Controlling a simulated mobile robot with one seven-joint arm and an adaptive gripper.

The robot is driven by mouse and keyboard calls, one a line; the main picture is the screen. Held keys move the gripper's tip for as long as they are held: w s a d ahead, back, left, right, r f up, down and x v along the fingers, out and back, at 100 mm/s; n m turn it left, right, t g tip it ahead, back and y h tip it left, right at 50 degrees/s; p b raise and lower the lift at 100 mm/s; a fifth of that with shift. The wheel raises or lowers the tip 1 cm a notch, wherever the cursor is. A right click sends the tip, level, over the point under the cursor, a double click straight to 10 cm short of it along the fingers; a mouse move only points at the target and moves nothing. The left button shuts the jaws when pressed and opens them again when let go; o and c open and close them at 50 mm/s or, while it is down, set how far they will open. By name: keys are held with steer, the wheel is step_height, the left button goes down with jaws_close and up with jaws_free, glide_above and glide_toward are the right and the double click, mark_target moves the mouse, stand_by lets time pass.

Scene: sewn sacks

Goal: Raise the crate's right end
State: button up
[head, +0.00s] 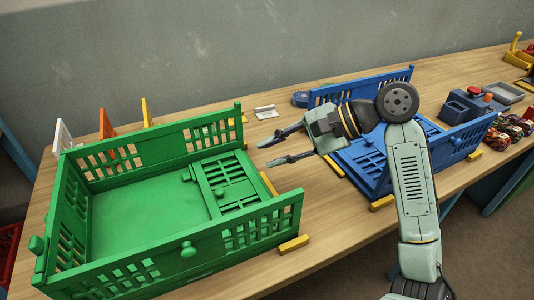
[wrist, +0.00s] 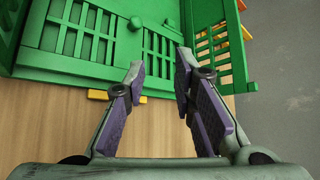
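The green crate (head: 100,275) stands on the table at the left, its left end and both long sides upright. Its slotted right end panel (head: 228,178) lies folded flat inside, over the crate's floor; it also shows in the wrist view (wrist: 160,43). A green knob (head: 187,175) sits by the panel's inner edge and shows in the wrist view (wrist: 135,23). My gripper (head: 264,154) is open and empty, to the right of the green crate. In the wrist view its parted fingertips (wrist: 160,62) point toward the panel, with no contact visible.
A blue crate (head: 470,132) with slatted panels stands behind my arm at the right. Yellow blocks (head: 294,244) lie beside the crates. A blue tape roll (head: 300,99) and a small white item (head: 265,112) lie near the wall.

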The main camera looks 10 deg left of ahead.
steer(key=v, duration=0.9)
steer(key=shift+d, duration=0.2)
